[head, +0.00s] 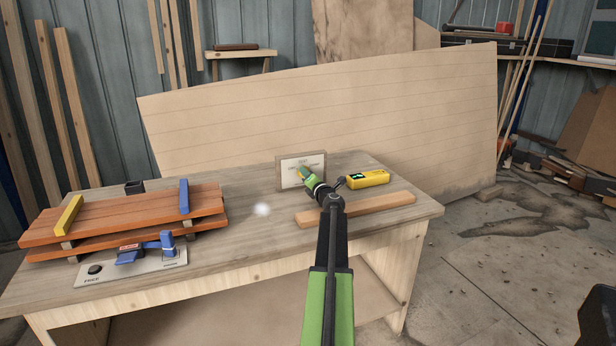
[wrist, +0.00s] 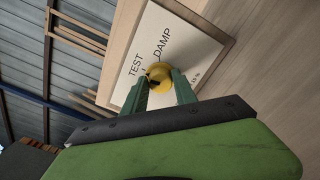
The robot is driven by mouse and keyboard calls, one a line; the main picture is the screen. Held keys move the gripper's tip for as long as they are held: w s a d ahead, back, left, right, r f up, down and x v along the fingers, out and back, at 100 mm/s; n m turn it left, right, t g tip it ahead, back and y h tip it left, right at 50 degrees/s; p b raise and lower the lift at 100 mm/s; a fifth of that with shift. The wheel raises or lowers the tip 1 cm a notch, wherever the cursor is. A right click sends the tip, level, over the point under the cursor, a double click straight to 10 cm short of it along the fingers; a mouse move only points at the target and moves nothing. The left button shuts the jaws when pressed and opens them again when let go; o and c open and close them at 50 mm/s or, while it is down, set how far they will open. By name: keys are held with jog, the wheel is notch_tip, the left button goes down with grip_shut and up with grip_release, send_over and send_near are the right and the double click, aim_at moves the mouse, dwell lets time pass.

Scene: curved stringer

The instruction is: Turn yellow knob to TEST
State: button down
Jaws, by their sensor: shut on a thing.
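The yellow knob (wrist: 160,74) sits on a white panel (wrist: 183,37) printed with TEST, DAMP and a partly covered third label. The knob has a dark mark on it, but I cannot tell which label it points to. My gripper (wrist: 160,80) is shut on the knob, one green finger on each side of it. In the head view the panel stands upright in a wooden block (head: 316,161) at the back of the bench. There my gripper (head: 304,175) reaches the panel's face and largely hides the knob.
A yellow handheld meter (head: 368,179) and a wooden strip (head: 355,209) lie on the bench (head: 240,235) to the right. Stacked orange boards (head: 130,215) and a grey plate with a blue clamp (head: 130,268) are at the left. A large plywood sheet (head: 330,110) leans behind.

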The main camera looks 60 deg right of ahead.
jog(key=shift+s+f+m, duration=0.1)
jog(key=shift+s+m, duration=0.05)
jog(key=shift+m, duration=0.75)
jog(key=c, duration=1)
grip_release()
notch_tip(320, 180, up, 5)
jog(key=p, duration=0.5)
jog(key=shift+d, duration=0.1)
jog(key=shift+s+d+r+p, duration=0.15)
jog(key=shift+s+r+p, duration=0.85)
jog(key=shift+s, duration=0.9)
jog(key=shift+s+d+r+p, duration=0.15)
jog(key=shift+s+r+p, duration=0.85)
jog(key=shift+s, duration=0.95)
jog(key=shift+s+d+r+p, duration=0.15)
jog(key=shift+s+r+p, duration=0.85)
jog(key=shift+s, duration=0.9)
